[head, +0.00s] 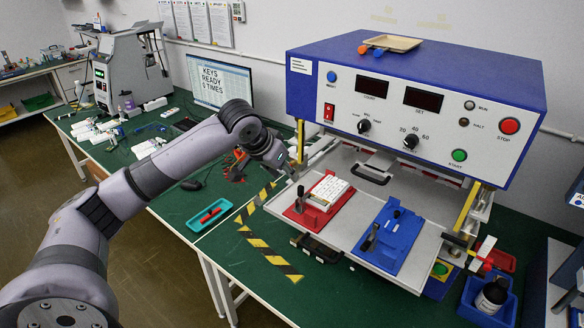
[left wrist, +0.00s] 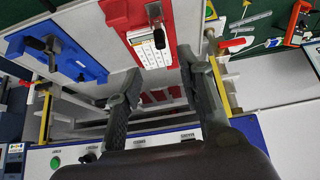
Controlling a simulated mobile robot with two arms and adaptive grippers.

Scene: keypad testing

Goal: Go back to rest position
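My left arm reaches in from the left in the head view, and its gripper (head: 286,168) hangs above the left edge of the tester's pulled-out tray (head: 345,228). In the left wrist view the two fingers of the left gripper (left wrist: 163,78) stand apart with nothing between them. A white keypad (head: 328,189) lies in the red fixture (head: 306,217) on the tray, below and apart from the gripper. It also shows beyond the fingers in the left wrist view (left wrist: 152,48). The blue fixture (head: 388,236) beside it looks empty. My right gripper is not in view.
The blue and white tester (head: 420,110) stands over the tray. A teal tray (head: 209,214) with a red tool lies at the bench's left edge. A monitor (head: 220,82) stands behind my arm. A blue bin (head: 489,297) with a dark bottle is at right. Striped tape (head: 268,254) marks the bench.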

